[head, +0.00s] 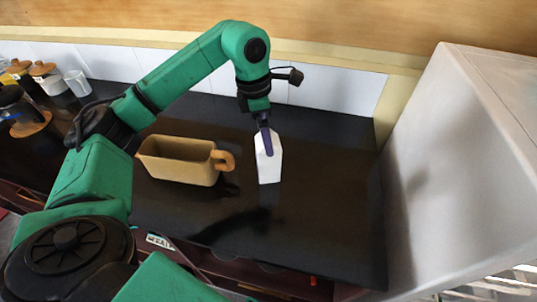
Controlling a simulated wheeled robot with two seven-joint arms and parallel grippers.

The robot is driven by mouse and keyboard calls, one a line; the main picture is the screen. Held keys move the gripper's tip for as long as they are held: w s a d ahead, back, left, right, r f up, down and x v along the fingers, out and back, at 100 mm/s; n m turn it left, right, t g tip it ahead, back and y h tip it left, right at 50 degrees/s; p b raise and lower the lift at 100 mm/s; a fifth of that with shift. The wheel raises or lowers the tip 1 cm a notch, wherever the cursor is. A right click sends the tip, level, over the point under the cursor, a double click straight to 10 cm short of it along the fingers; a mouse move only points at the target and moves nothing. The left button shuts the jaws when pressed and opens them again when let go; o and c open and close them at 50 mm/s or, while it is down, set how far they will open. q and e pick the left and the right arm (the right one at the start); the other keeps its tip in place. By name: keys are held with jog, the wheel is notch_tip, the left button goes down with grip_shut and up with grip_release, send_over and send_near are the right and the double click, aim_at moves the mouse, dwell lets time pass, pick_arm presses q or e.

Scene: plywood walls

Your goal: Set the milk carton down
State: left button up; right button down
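The milk carton (269,168) is white with a slanted top, in the middle of the head view, upright over the black counter. My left gripper (266,145) points down at the carton's top, with a dark purple finger lying along its near face. The other finger is hidden, but the carton appears held between them. I cannot tell whether the carton's base touches the counter. My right gripper is out of view.
A tan box-shaped container (178,162) with an orange-brown handle stands left of the carton. Jars (48,78) and a clear glass (77,83) stand at the far left. A tall pale cabinet (455,160) bounds the right. The black counter (325,190) is clear right of the carton.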

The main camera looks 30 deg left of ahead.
pick_arm(q)
notch_tip(320, 180, down, 7)
jog(key=p, duration=0.3)
jog(key=shift+w+d, duration=0.35)
jog(key=shift+w, duration=0.1)
jog(key=shift+c, duration=0.6)
grip_shut()
